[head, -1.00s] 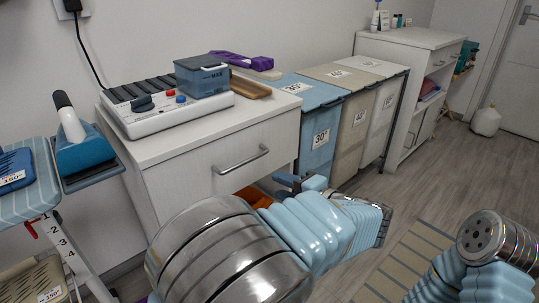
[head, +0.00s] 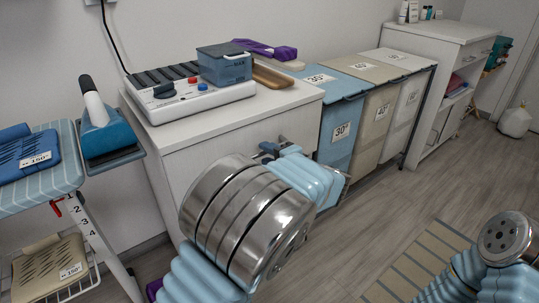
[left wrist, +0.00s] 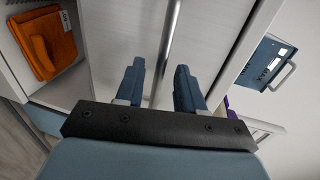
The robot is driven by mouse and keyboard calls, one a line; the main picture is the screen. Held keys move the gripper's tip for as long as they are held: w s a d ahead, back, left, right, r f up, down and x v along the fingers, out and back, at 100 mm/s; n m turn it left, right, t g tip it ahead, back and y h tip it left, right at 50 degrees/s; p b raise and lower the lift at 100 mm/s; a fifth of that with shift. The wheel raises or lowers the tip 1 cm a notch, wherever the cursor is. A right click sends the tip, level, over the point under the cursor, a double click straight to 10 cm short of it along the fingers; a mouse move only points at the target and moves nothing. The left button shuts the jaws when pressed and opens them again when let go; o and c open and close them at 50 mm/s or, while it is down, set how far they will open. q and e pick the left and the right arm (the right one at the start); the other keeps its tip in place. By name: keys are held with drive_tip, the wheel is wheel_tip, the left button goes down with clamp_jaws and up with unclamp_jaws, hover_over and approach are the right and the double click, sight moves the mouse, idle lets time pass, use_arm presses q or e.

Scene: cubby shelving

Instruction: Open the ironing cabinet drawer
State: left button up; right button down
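The white ironing cabinet (head: 180,196) has a pale drawer front (head: 212,146) under its top. The drawer looks shut in the head view. My left gripper (head: 268,150) is up at the drawer front. In the left wrist view its two blue fingers (left wrist: 160,84) are apart, with the handle bar running between them. No clear grip on the bar shows. My right arm is at the lower right of the head view; its gripper is out of view.
A control panel (head: 190,97) and a blue box (head: 225,63) stand on the cabinet top. Several lidded bins (head: 343,128) stand to the right. An ironing board (head: 40,185) with an iron (head: 105,130) is at the left. An orange cloth (left wrist: 45,42) lies in the compartment beside the drawer front.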

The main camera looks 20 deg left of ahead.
use_arm(q)
clamp_jaws()
drive_tip(key=shift+s+d, duration=0.1)
idle(0.4)
